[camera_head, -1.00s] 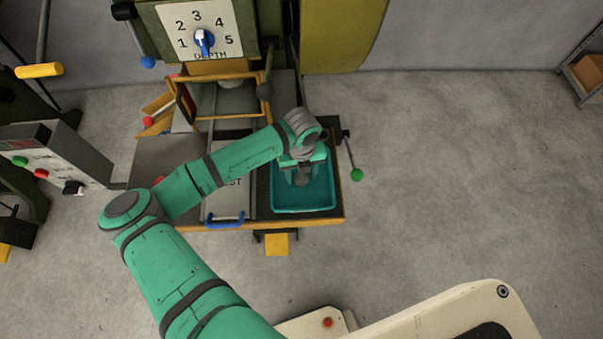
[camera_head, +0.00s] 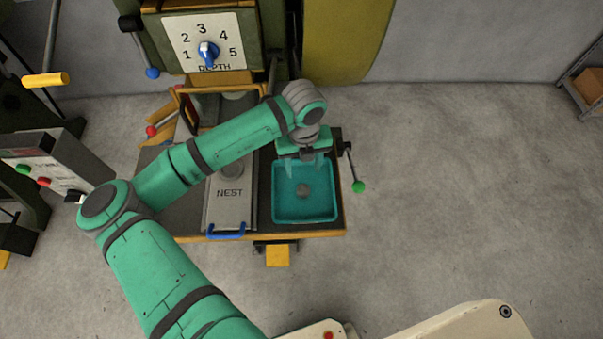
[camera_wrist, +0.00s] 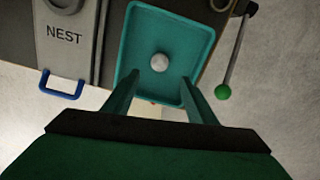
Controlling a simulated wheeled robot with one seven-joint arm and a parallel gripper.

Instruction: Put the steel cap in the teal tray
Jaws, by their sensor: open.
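The steel cap (camera_head: 303,190) is a small round grey piece lying on the floor of the teal tray (camera_head: 331,214), near its middle. In the wrist view the cap (camera_wrist: 160,62) shows pale and round inside the tray (camera_wrist: 208,40). My gripper (camera_head: 302,168) is above the far part of the tray in the head view. Its two fingers (camera_wrist: 155,88) are apart with nothing between them, and the cap is clear of both.
A grey slide marked NEST (camera_head: 229,206) with a blue handle (camera_head: 227,231) lies left of the tray. A lever with a green knob (camera_head: 358,186) stands to the right. The machine with the DEPTH dial (camera_head: 207,50) rises behind. Open floor lies to the right.

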